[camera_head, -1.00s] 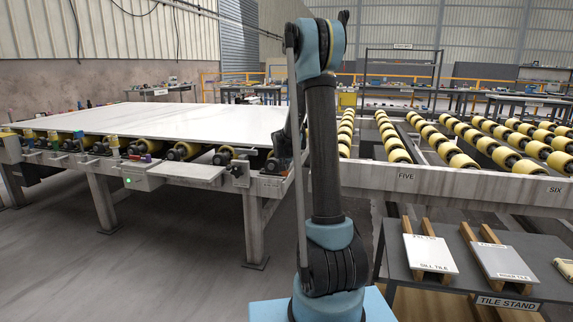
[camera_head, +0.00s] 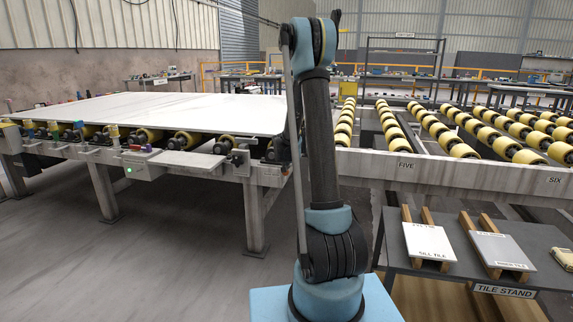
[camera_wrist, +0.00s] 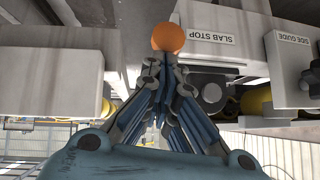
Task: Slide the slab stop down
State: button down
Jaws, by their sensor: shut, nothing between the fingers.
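In the wrist view an orange ball knob (camera_wrist: 169,38) sits right beyond my fingertips. A label reading SLAB STOP (camera_wrist: 212,37) is on the grey housing just right of the knob. My gripper (camera_wrist: 163,62) is shut and empty, its fingertips close to the knob. I cannot tell whether they touch it. In the head view my arm hides the gripper and the knob. The large white slab (camera_head: 185,112) lies flat on the roller table at the left.
A housing labelled SIDE GUIDE (camera_wrist: 291,60) stands right of the slab stop in the wrist view. The roller conveyor frame (camera_head: 450,172) extends right in the head view. A tile stand (camera_head: 450,255) with tiles is at the lower right. Floor (camera_head: 60,270) at the left is clear.

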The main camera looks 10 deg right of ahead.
jog(key=shift+s+f, duration=0.1)
jog(key=r, duration=0.4)
jog(key=shift+d, duration=0.35)
jog(key=s+r+n+g, duration=0.1)
jog(key=s+r, duration=0.3)
jog(key=s, duration=0.6)
jog(key=s+r+g, duration=0.1)
jog(key=s+r, duration=0.4)
jog(key=s, duration=0.4)
jog(key=s+f+n+g, duration=0.1)
jog(key=s+f, duration=0.2)
jog(key=s, duration=0.9)
jog(key=s+a+f+n+g+y, duration=0.1)
jog(key=s+f+n+g, duration=0.1)
jog(key=s, duration=1)
jog(key=s+a+f+n+g+y, duration=0.1)
jog(key=s+f, duration=0.3)
jog(key=s, duration=0.8)
jog(key=shift+s+f+n+g, duration=0.3)
jog(key=shift+n, duration=0.1)
jog(key=shift+w+f, duration=0.2)
jog(key=shift+w, duration=0.25)
